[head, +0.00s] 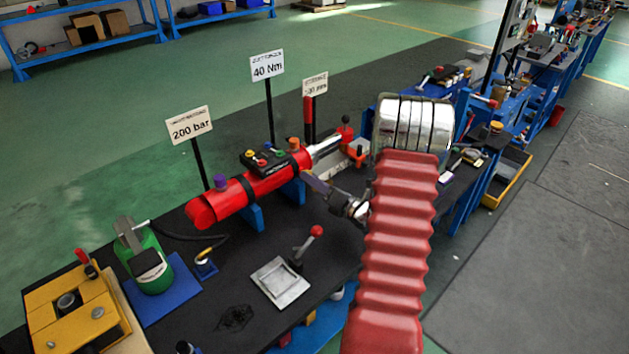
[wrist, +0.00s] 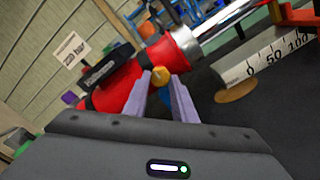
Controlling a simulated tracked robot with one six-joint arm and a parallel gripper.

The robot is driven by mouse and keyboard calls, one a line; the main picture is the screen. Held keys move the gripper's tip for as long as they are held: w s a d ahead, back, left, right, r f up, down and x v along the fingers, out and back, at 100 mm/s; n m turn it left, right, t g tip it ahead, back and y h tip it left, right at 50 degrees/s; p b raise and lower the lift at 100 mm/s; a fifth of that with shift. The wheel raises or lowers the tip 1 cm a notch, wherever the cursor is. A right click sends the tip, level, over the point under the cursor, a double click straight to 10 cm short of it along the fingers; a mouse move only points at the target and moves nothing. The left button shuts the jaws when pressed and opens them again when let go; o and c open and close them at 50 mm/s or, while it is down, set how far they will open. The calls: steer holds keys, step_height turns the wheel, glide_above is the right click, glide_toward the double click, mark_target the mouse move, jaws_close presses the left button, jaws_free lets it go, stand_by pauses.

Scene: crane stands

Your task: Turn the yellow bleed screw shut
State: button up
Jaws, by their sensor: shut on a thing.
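The yellow bleed screw (wrist: 160,74) sits on the near side of the red cylinder (wrist: 170,54) in the wrist view. My gripper (wrist: 160,82) is shut on it, with one pale lilac finger on each side of the screw's head. In the head view the red cylinder (head: 249,190) lies across blue supports on the black bench. My gripper (head: 308,180) reaches its near side there, close to the rod end. The screw is hidden behind the fingers in that view. How far the screw is turned cannot be told.
A black block with coloured knobs (head: 263,157) tops the cylinder, between a purple knob (head: 220,182) and an orange knob (head: 294,143). Signs stand behind. A red-knobbed lever (head: 308,241), a green pump (head: 151,265) and a yellow box (head: 75,304) stand nearer. A white scale (wrist: 268,62) lies under the rod.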

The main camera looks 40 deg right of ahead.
steer(key=shift+d+r, duration=0.15)
steer(key=o, duration=1)
steer(key=shift+o, duration=0.2)
steer(key=shift+s, duration=0.1)
steer(key=s, duration=1.3)
steer(key=shift+s+d, duration=0.15)
steer(key=shift+s, duration=0.15)
